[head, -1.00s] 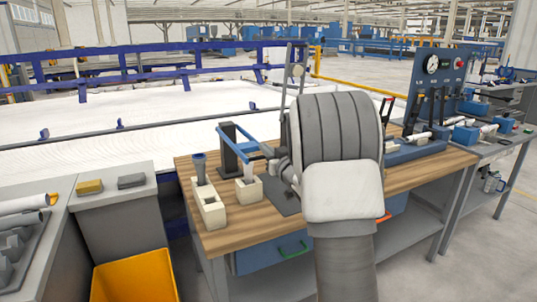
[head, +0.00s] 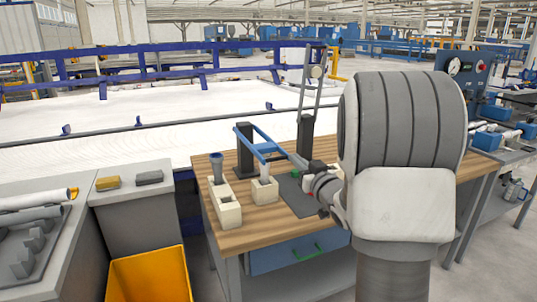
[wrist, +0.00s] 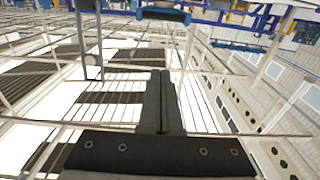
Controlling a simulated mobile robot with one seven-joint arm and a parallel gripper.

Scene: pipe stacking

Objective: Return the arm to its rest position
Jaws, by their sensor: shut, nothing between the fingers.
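My gripper (wrist: 162,74) shows in the wrist view with its two dark fingers pressed together and nothing between them. The wrist camera looks up past the fingers at the hall's roof beams and bright roof panels. In the head view my arm rises large at the right, in front of the workbench (head: 246,236). Its grey ribbed joint and white link hide the right part of the bench. I cannot make out the fingers in the head view.
The workbench holds cream blocks (head: 229,211) with upright pieces, a blue-armed fixture (head: 262,142) and a tall grey frame (head: 313,85). A yellow bin (head: 150,276) stands at the lower left, below a grey cabinet (head: 137,207). A tray with pipes (head: 34,217) is at far left.

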